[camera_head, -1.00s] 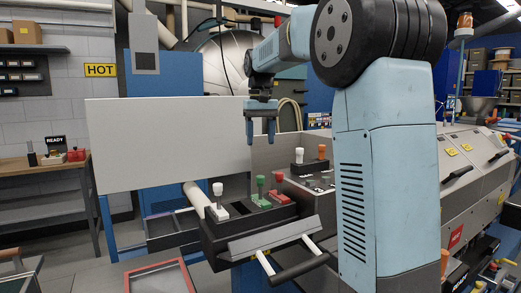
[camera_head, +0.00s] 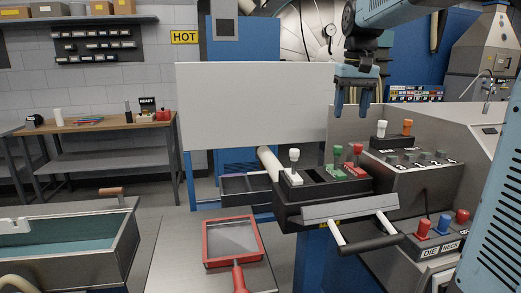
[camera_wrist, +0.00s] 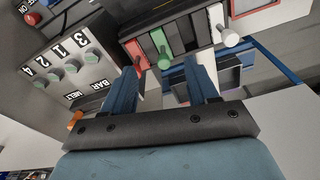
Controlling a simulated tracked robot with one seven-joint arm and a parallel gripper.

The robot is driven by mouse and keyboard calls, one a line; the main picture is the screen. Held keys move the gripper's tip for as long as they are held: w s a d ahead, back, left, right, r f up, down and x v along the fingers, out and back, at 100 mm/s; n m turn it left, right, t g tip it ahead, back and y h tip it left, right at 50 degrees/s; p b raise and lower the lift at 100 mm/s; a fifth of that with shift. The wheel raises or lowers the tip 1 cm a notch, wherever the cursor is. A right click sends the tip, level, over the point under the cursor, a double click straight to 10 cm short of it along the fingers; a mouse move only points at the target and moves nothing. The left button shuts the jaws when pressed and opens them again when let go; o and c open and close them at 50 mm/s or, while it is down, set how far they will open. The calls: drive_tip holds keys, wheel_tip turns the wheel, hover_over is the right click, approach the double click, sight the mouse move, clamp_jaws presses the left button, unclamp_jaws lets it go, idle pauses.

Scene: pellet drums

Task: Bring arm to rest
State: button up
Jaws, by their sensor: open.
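My gripper (camera_head: 354,103) hangs from my light blue arm at the upper right of the head view, blue fingers pointing down. It is open, with nothing between the fingers. It is above and apart from the lever box (camera_head: 322,190), which carries a white lever (camera_head: 294,156), a green lever (camera_head: 337,154) and a red lever (camera_head: 358,153). In the wrist view my gripper (camera_wrist: 170,72) has its fingers spread, with the green lever (camera_wrist: 163,58) and the white lever (camera_wrist: 229,38) seen beyond them.
A large white panel (camera_head: 250,105) stands left of my gripper. A control console (camera_head: 415,180) with knobs and coloured levers is on the right. A red-framed screen (camera_head: 233,240) lies in front, beside a water trough (camera_head: 60,245). A workbench (camera_head: 100,125) is at the far left.

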drive_tip(key=s+f+t, duration=0.2)
drive_tip(key=s+f, duration=0.4)
drive_tip(key=s, duration=0.6)
drive_tip(key=s+f+t, duration=0.2)
drive_tip(key=s+f, duration=0.5)
drive_tip(key=s, duration=0.4)
drive_tip(key=shift+s+a+f, duration=0.2)
drive_tip(key=shift+s+a, duration=0.15)
drive_tip(key=shift+a, duration=0.1)
drive_tip(key=shift+c, duration=0.4)
